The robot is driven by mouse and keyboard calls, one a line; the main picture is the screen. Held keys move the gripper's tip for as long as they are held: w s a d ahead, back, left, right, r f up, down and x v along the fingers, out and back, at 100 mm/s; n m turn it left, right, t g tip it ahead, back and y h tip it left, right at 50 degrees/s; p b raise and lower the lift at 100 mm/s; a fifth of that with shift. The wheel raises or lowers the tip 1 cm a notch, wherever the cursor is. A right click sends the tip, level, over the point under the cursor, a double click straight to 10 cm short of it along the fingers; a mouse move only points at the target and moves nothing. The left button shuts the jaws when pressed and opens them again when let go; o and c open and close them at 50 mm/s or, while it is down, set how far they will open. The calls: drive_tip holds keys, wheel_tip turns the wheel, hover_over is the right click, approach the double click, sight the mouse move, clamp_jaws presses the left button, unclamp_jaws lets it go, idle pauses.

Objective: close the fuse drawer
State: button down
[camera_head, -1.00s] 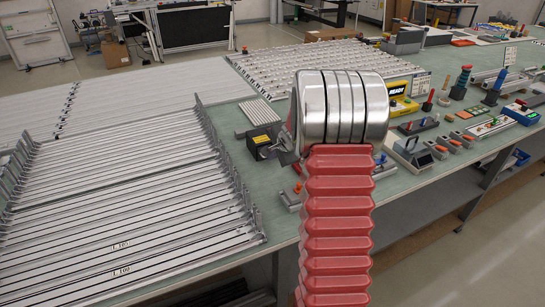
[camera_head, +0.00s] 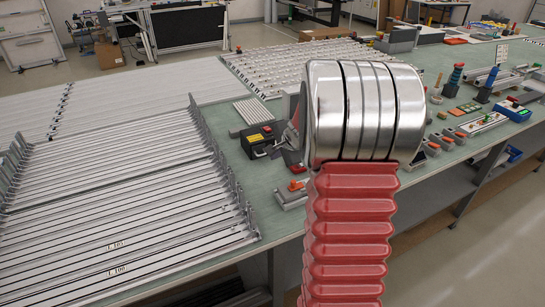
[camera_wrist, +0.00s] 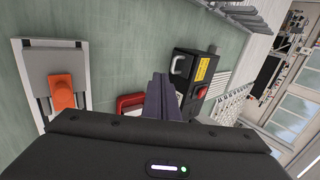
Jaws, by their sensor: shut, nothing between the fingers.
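No part is clearly marked as the fuse drawer, and I cannot tell for sure which one it is. A black box (camera_wrist: 201,68) with a yellow label, a silver handle and a red part stands on the green bench; it also shows in the head view (camera_head: 256,143). My gripper (camera_wrist: 160,80) is shut and empty in the wrist view, its fingertips just left of this box. Whether they touch it I cannot tell. In the head view my gripper (camera_head: 283,146) is mostly hidden by my arm.
A grey fixture (camera_wrist: 42,65) with an orange knob (camera_wrist: 62,93) lies left in the wrist view. Long metal rails (camera_head: 115,215) fill the left of the bench (camera_head: 205,115). Several tools and devices stand along the right. A strip of green surface near the box is clear.

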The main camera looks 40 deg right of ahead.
drive_tip(key=shift+v, duration=2.8)
drive_tip(key=shift+a, duration=0.15)
drive_tip(key=s+a+r+n+y, duration=0.1)
drive_tip(key=s+a+r+n, duration=0.15)
drive_tip(key=a, duration=0.45)
drive_tip(key=s+a+r+n+g, duration=0.1)
drive_tip(key=a+r+n, duration=0.1)
drive_tip(key=a+n, duration=0.35)
drive_tip(key=s+a+r+n+y, duration=0.1)
drive_tip(key=s+a+r, duration=0.1)
drive_tip(key=a, duration=0.6)
drive_tip(key=s+a+n, duration=0.5)
drive_tip(key=s+a, duration=0.1)
drive_tip(key=s, duration=0.2)
drive_tip(key=s+a+n+g, duration=0.1)
drive_tip(key=s+a+n, duration=0.4)
drive_tip(key=s, duration=0.4)
drive_tip(key=shift+s+a+r+n+h, duration=0.3)
drive_tip(key=shift+a+r+n+h, duration=0.1)
drive_tip(key=shift+a, duration=0.05)
